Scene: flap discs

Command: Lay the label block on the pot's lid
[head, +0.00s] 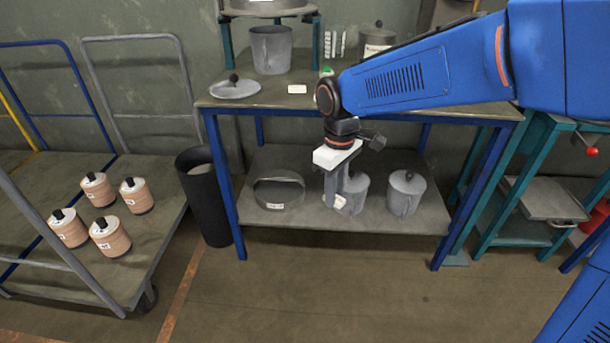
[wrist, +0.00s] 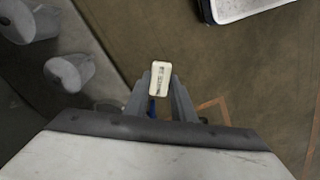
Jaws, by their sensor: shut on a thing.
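My gripper (head: 333,203) points down in front of the lower shelf and is shut on the white label block (head: 340,201). In the wrist view the block (wrist: 160,78) sits between the fingertips, with a dark marking on its face. A grey pot (head: 355,190) stands just behind the gripper, partly hidden by it. Another grey lidded pot (head: 407,191) with a dark knob stands to its right. A loose grey lid (head: 236,89) with a dark knob lies on the upper top, left of an open grey pot (head: 272,52). Which lid the task means cannot be told.
The blue-legged table (head: 345,219) has a grey ring-shaped vessel (head: 278,194) on its lower shelf. A small white block (head: 297,89) lies on top, with a labelled lidded pot (head: 376,41) behind. A black bin (head: 206,196) and a cart (head: 150,218) with several canisters stand left.

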